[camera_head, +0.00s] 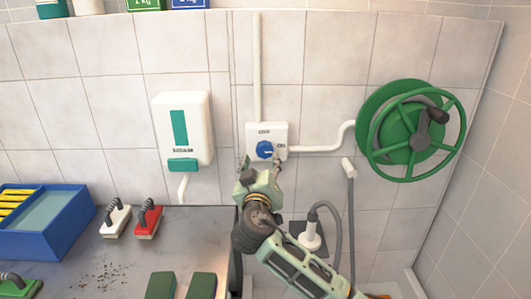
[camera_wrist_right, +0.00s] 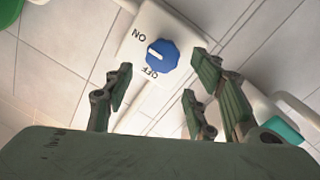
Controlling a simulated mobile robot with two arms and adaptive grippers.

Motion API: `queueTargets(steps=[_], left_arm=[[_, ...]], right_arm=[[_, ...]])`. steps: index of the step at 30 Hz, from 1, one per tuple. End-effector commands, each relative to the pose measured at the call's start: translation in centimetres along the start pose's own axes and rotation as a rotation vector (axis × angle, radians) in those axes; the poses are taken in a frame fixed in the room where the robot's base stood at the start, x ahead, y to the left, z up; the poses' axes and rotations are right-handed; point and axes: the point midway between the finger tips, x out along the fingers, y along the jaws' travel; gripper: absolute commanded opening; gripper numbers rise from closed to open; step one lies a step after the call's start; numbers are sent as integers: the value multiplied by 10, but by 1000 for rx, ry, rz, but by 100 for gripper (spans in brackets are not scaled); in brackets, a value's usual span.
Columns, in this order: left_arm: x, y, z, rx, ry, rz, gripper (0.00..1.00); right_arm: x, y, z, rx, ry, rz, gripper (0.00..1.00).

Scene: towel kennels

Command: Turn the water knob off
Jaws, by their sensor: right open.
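The blue water knob (camera_head: 264,149) sits on a white wall box (camera_head: 282,130) marked OFF above and ON to the right. In the right wrist view the blue knob (camera_wrist_right: 163,54) has a white line on its face. The line lies at the side near the ON and OFF marks, seemingly closer to ON. My right gripper (camera_head: 262,172) is just below the knob in the head view and partly covers the box's lower edge. In the wrist view its fingers (camera_wrist_right: 163,84) are spread and empty, with the knob ahead between the tips, apparently not touched. My left gripper is not in view.
A white soap dispenser (camera_head: 196,105) hangs left of the box. A green hose reel (camera_head: 400,145) is on the right, joined by a white pipe (camera_head: 320,148). A grey table (camera_head: 110,255) holds a blue bin (camera_head: 55,235) and brushes. A grey hose hangs below the reel.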

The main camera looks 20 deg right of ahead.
Motion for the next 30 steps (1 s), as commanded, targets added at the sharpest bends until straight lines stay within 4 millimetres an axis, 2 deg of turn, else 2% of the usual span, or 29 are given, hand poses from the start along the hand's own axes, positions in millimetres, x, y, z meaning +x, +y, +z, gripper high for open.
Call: queueTargets(steps=[15, 21, 28, 30], left_arm=[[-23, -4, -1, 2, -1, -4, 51], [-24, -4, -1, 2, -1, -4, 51], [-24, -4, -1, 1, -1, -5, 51], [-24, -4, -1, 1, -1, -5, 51]], right_arm=[[66, 1, -2, -2, -1, 1, 51], [75, 0, 0, 0, -1, -1, 51], [76, 0, 0, 0, -2, -1, 51], [76, 0, 0, 0, -2, -1, 47]])
